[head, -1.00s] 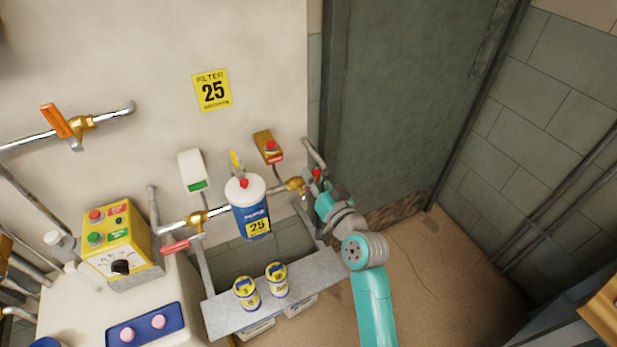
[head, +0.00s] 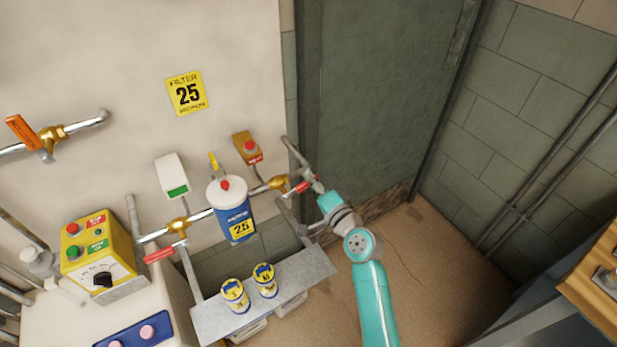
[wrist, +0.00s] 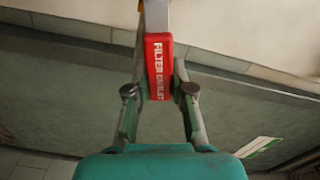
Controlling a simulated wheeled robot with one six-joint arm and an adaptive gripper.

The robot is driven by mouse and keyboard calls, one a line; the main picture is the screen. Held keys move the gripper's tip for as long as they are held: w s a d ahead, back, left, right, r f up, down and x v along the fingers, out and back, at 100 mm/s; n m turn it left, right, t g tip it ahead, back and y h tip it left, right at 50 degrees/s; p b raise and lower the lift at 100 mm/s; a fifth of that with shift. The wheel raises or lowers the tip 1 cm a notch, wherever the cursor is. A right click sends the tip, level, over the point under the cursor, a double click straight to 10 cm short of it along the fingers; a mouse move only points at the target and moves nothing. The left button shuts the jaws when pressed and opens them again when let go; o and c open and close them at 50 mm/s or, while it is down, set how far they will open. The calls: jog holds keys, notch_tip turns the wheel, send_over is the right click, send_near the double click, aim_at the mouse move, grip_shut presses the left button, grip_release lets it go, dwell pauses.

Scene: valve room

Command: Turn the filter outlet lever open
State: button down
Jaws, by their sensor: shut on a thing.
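The filter outlet lever (head: 298,189) is a red handle on the brass valve (head: 277,183), right of the blue and white filter housing (head: 237,222). The handle sticks out to the right from the valve. In the wrist view the red lever (wrist: 158,66), lettered in white, stands between my two fingers. My gripper (head: 317,185) is shut on the lever's outer end; it also shows in the wrist view (wrist: 160,95). The fingers partly hide the lever's end in the head view.
Another red lever (head: 165,251) is on the pipe left of the filter. An orange lever (head: 22,132) is at upper left. A grey shelf (head: 310,266) with two small cans stands below. A yellow control box (head: 98,250) is at lower left. Floor to the right is clear.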

jog(key=shift+w+d+f+m, duration=0.1)
jog(key=shift+f+m, duration=1)
jog(key=shift+m, duration=0.5)
jog(key=c, duration=1)
grip_release()
jog(key=v, duration=1.2)
